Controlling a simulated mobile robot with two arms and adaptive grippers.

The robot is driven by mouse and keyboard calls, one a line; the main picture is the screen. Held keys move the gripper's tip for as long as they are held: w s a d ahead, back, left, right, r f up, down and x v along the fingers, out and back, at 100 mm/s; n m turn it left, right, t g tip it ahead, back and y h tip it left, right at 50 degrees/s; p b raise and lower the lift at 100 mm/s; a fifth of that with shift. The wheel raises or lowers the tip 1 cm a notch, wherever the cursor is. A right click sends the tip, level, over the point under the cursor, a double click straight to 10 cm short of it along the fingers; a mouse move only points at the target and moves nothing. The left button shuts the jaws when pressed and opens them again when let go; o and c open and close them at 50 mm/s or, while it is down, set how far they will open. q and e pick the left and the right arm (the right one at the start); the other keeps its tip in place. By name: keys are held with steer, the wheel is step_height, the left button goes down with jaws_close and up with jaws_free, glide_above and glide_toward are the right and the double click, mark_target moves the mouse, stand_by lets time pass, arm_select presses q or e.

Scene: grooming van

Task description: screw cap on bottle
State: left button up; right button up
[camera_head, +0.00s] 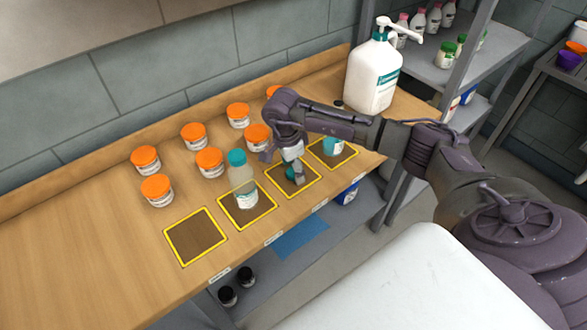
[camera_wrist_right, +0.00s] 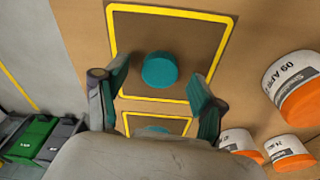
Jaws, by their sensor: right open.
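A teal cap (camera_head: 290,173) lies on the third yellow-framed square (camera_head: 312,181). In the right wrist view the cap (camera_wrist_right: 159,70) sits inside its yellow frame (camera_wrist_right: 172,10), just ahead of my fingers. My right gripper (camera_head: 296,172) is open and empty, pointing down over this square; its fingers (camera_wrist_right: 157,82) are on either side of the cap. A clear bottle with a teal top (camera_head: 243,187) stands upright on the second square. Another teal-and-white object (camera_head: 333,147) stands on the fourth square, partly hidden by my arm. My left gripper is not in view.
Several white jars with orange lids (camera_head: 155,190) stand behind the squares. A large white pump bottle (camera_head: 372,75) stands at the bench's right end. The leftmost square (camera_head: 196,237) is bare. The bench's left part (camera_head: 60,260) is clear. A grey shelf rack (camera_head: 485,60) stands at right.

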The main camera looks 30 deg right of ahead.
steer(key=shift+f, duration=0.25)
steer(key=c, duration=0.8)
steer(key=shift+r, duration=0.15)
